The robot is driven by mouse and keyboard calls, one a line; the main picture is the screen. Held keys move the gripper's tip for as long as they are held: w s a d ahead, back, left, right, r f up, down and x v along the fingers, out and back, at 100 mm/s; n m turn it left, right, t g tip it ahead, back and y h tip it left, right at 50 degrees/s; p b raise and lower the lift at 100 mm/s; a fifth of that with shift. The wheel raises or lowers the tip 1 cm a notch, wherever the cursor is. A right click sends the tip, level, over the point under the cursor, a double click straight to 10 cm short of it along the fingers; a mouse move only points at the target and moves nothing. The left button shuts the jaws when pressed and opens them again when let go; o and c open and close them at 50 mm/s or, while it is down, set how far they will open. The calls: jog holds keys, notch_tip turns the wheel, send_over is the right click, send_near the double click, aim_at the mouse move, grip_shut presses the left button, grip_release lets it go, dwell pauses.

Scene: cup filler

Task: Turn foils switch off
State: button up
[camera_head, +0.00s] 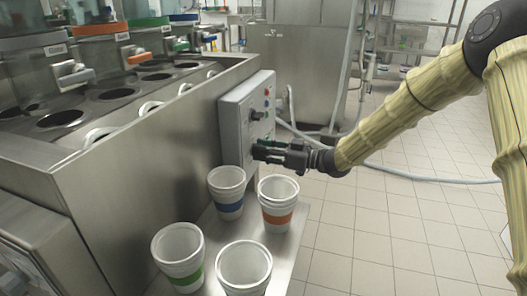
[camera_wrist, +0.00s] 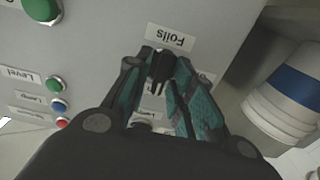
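The foils switch is a black knob (camera_wrist: 160,66) under the upside-down "Foils" label (camera_wrist: 170,38) on the grey control panel (camera_wrist: 110,22). In the wrist view my gripper (camera_wrist: 163,68) has its teal-padded fingers on both sides of this knob, closed in tightly around it. The knob's exact turn angle is hard to read between the fingers. In the head view my gripper (camera_head: 258,150) is at the lower part of the control panel (camera_head: 232,125), and it hides the foils switch there.
The panel also carries a green button (camera_wrist: 41,7) and small green, blue and red buttons. Below the gripper are stacked cups with blue (camera_head: 227,182), orange (camera_head: 278,190) and green (camera_head: 178,244) bands on a metal shelf. The tiled floor at right is open, crossed by a hose.

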grip_shut()
jog(key=shift+n, duration=0.4)
jog(key=n, duration=0.5)
jog(key=n+b, duration=0.1)
jog(key=n, duration=0.5)
jog(key=n+b, duration=0.1)
jog(key=n, duration=0.5)
jog(key=shift+s+f, duration=0.25)
jog(key=shift+f, duration=0.05)
jog(key=shift+o, duration=2)
grip_release()
